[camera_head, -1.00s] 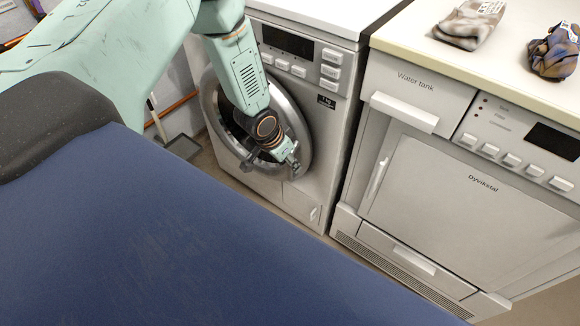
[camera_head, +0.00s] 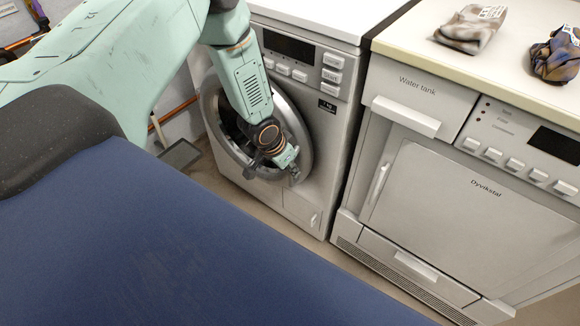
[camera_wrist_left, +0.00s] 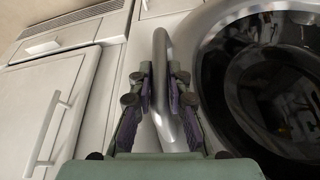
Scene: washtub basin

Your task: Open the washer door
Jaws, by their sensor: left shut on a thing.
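The washer (camera_head: 300,205) is the white front loader in the head view. Its round door (camera_head: 215,125) has a silver ring and dark glass, partly hidden by my left arm. My left gripper (camera_head: 288,163) is at the lower right of the ring. In the left wrist view, the fingers of my left gripper (camera_wrist_left: 160,92) are shut on the silver door handle (camera_wrist_left: 161,50), a curved bar beside the door's rim. The dark door glass (camera_wrist_left: 270,85) is to the right of the fingers. I see no clear gap between door and washer. My right gripper is out of view.
A second machine, the dryer (camera_head: 455,215), stands right of the washer under a pale counter (camera_head: 480,75). Two crumpled cloths (camera_head: 470,28) (camera_head: 556,55) lie on the counter. Floor shows left of the washer, with a grey dustpan-like object (camera_head: 180,153).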

